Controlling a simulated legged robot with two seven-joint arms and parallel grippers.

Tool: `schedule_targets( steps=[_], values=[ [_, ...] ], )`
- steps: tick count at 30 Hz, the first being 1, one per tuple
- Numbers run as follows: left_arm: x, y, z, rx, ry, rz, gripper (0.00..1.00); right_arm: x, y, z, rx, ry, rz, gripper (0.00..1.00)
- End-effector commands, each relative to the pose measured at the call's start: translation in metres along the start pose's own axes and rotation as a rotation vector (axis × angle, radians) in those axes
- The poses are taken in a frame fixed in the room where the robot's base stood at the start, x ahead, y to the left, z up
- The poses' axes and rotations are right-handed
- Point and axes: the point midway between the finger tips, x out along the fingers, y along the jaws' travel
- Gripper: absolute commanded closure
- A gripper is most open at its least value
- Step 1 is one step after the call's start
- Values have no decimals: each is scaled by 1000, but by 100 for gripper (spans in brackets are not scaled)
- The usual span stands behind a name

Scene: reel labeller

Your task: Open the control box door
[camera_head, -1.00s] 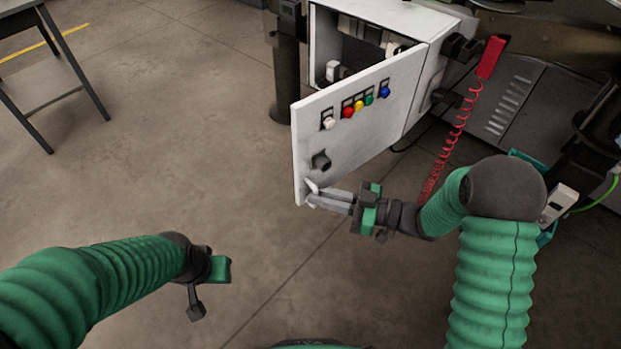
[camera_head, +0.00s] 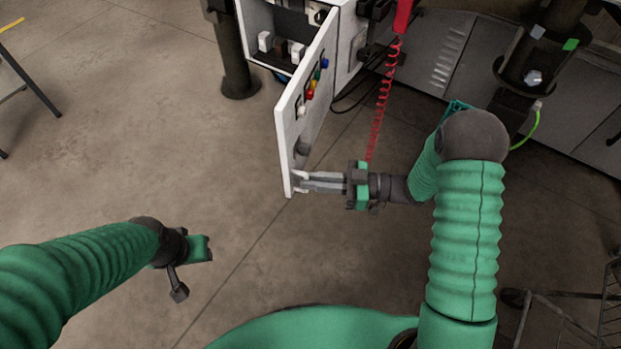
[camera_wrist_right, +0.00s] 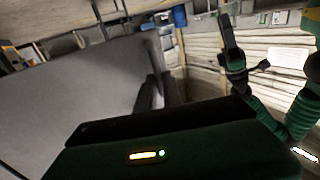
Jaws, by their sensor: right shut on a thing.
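The control box (camera_head: 348,45) stands at the top middle of the head view, with parts showing inside it. Its white door (camera_head: 318,115) stands wide open, swung out towards me, with coloured buttons and a dark knob on its face. My right gripper (camera_head: 302,182) is shut on the lower free edge of the door. In the right wrist view the grey door panel (camera_wrist_right: 80,90) fills the left, and the dark fingers (camera_wrist_right: 155,95) lie against its edge. My left gripper (camera_head: 195,262) hangs at the lower left, away from the door; its fingers are not clear.
A red coiled cord (camera_head: 380,105) hangs right of the door, close behind my right arm. A dark post (camera_head: 232,60) stands left of the box. A table leg (camera_head: 35,75) is at the far left. The floor left of the door is clear.

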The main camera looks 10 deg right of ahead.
Motion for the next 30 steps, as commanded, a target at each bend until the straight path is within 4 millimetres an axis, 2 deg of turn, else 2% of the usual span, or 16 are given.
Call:
schedule_targets(
  steps=[1, 6, 7, 11, 20, 23, 25, 30],
  values=[
    [0, 0, 0, 0, 0, 0, 64, -3, 9, -4, -12, 3, 24, 100],
    [0, 0, 0, 0, 0, 0, 64, -3, 9, -4, -13, 3, 24, 100],
    [0, 0, 0, 0, 0, 0, 64, -3, 9, -4, -13, 3, 25, 85],
    [0, 0, 0, 0, 0, 0, 64, -3, 8, -3, -11, 3, 23, 68],
    [-1, 0, 0, 0, 0, 0, 64, -5, 5, -3, -8, 2, 17, 68],
    [-5, 0, -1, 0, 0, 0, 64, -18, 6, -3, -6, 1, 20, 68],
    [-9, 0, -2, 0, 0, 0, 64, -34, 5, -4, -6, 2, 20, 68],
    [-18, 0, -4, 0, 0, 0, 64, -84, 6, -4, -6, 2, 23, 68]
  ],
)
